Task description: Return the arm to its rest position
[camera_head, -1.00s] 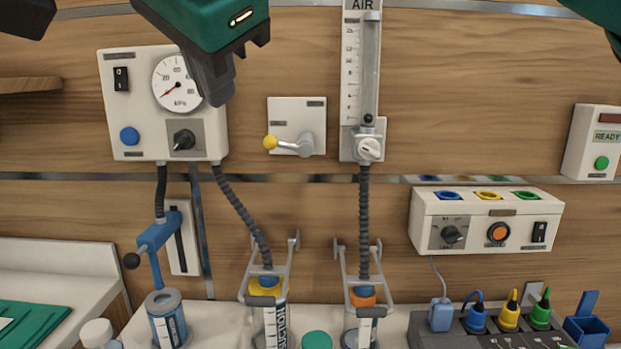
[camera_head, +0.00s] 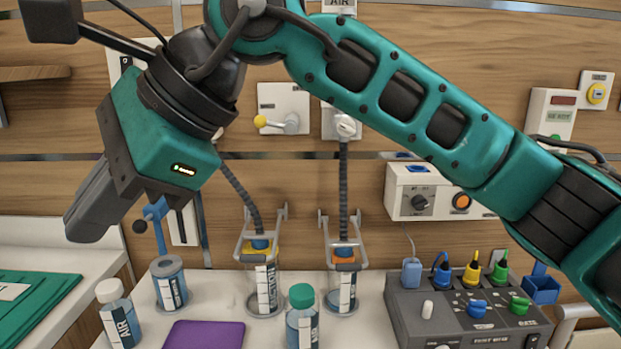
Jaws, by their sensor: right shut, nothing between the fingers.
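My right arm (camera_head: 410,100) comes in from the right and crosses the upper part of the head view. Its right gripper (camera_head: 88,212) is at the left, tilted down and to the left, with its dark fingers shut and empty. It hangs in front of the wall panels, apart from the bottles and the table top. My left gripper is not in view.
Below stand a white-capped bottle (camera_head: 118,315), a blue-grey canister (camera_head: 168,285), a green-capped bottle (camera_head: 302,320) and two jars in wire holders (camera_head: 262,290). A purple pad (camera_head: 205,335) lies in front. A grey control box (camera_head: 465,312) stands at the right.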

